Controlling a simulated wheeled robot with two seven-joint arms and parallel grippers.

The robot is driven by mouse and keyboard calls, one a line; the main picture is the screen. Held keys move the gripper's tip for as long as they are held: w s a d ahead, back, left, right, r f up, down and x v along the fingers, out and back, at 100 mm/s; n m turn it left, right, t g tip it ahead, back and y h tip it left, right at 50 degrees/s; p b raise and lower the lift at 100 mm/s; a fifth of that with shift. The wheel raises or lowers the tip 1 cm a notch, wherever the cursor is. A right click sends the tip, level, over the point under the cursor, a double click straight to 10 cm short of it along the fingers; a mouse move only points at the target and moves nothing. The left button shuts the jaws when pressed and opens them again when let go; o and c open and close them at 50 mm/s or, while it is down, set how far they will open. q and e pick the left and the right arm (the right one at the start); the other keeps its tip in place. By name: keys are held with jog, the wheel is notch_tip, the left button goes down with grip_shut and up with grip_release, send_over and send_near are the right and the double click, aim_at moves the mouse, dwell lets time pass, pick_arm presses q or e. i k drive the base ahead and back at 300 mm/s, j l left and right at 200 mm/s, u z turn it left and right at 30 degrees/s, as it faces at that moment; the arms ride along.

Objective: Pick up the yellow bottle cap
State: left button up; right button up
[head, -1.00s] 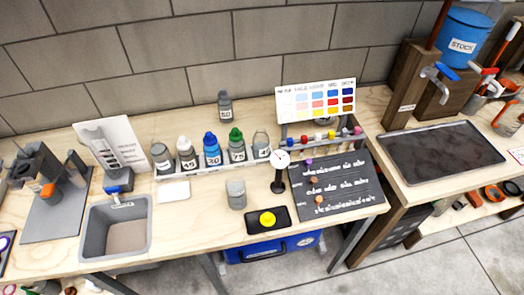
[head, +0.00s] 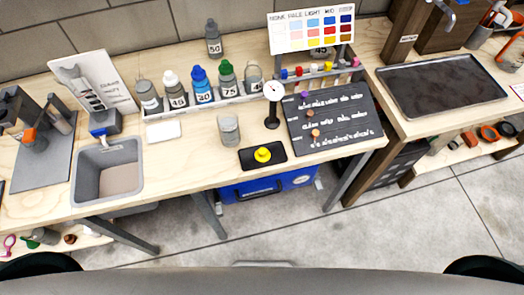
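The yellow bottle cap (head: 263,154) sits on a small black pad or scale (head: 248,162) near the front edge of the workbench, in the lower middle of the head view. It is apart from the bottles behind it. Neither my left gripper nor my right gripper is in view.
A grey cup (head: 229,130) stands just behind and left of the black pad. A dial gauge (head: 272,105) and a dark lettered board (head: 335,122) are to the right. Several bottles stand in a rack (head: 205,103) behind. A sink (head: 76,172) is at left. Bare bench lies left of the pad.

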aim_at(262, 155)
jog(key=l+u, duration=0.25)
jog(key=u, duration=0.15)
jog(key=l+u, duration=0.4)
jog(key=k+l, duration=0.1)
jog(key=l, duration=0.3)
jog(key=k+l+u, duration=0.15)
jog(key=l, duration=0.6)
jog(key=k+l+u, duration=0.15)
jog(key=l, duration=0.2)
jog(key=k+l, duration=0.15)
jog(key=l, duration=0.2)
jog(key=u, duration=0.05)
